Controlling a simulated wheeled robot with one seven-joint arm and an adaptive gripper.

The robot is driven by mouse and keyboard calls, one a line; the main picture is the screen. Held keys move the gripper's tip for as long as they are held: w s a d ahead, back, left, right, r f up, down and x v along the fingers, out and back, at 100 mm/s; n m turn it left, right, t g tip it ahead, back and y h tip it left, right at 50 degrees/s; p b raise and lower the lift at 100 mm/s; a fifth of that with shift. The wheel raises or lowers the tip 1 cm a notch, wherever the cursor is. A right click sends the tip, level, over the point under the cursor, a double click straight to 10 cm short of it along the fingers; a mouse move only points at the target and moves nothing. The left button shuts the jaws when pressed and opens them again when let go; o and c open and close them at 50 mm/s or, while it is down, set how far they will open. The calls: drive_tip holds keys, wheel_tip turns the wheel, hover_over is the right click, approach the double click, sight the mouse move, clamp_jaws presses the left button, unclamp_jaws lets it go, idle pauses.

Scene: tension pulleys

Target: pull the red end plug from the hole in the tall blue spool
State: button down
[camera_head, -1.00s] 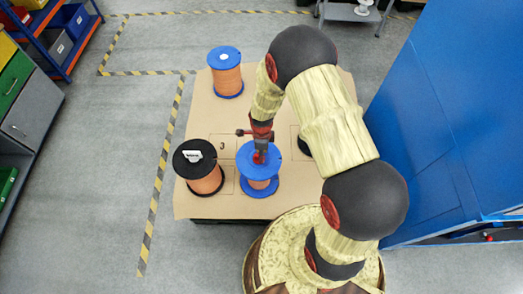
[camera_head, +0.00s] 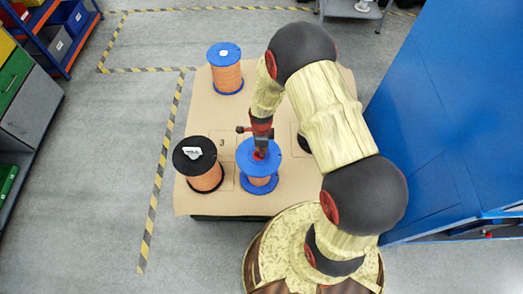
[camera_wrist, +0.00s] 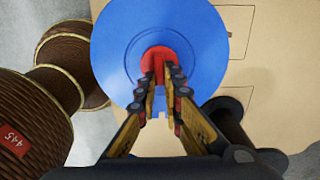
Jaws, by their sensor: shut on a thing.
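The blue spool (camera_head: 250,148) with orange winding stands upright at the front middle of the board. It also shows in the wrist view (camera_wrist: 207,35), where its blue top fills the centre. The red end plug (camera_wrist: 157,54) is at the middle of that top. My gripper (camera_wrist: 161,75) points down at it, with its fingers shut on the plug. In the head view my gripper (camera_head: 261,150) is over the spool's centre and hides most of the plug. I cannot tell how deep the plug sits in the hole.
A black-flanged orange spool (camera_head: 196,155) stands close on the left. Another blue-flanged orange spool (camera_head: 225,66) stands at the back left. The brown board (camera_head: 200,110) has bare room between them. A large blue cabinet (camera_head: 450,120) stands at the right.

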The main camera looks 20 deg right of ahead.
drive_tip(key=shift+r+p, duration=1.25)
drive_tip(key=shift+r, duration=0.45)
idle(0.7)
drive_tip(key=shift+r+p, duration=1.45)
drive_tip(key=shift+r, duration=0.5)
